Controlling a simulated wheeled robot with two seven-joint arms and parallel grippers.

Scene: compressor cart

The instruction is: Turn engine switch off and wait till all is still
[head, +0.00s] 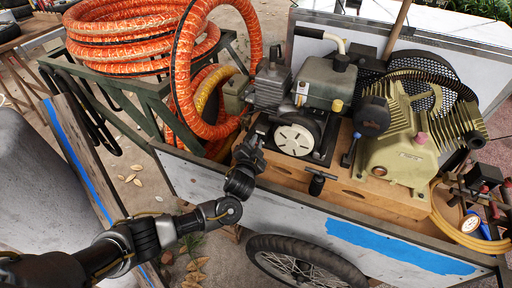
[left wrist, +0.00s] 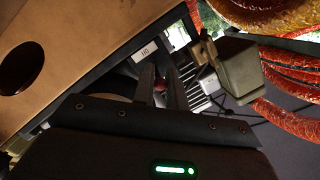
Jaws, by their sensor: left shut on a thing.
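The engine (head: 326,82), with a dark tank and a round cream cover, sits on the cart's wooden deck. My left gripper (head: 247,154) is at the engine's lower left side, above the cart's near wall. In the left wrist view its two fingers (left wrist: 161,90) point at the engine's underside and are shut on a small red part (left wrist: 160,86), which looks like the engine switch. The fingers hide most of it, so its position cannot be told. A white label (left wrist: 146,51) with dark letters is just beyond. My right gripper is not in view.
A green-brown finned compressor (head: 402,150) stands right of the engine. Orange hose coils (head: 130,35) fill the rack at left. The cart's white wall (head: 215,192) runs below my left gripper.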

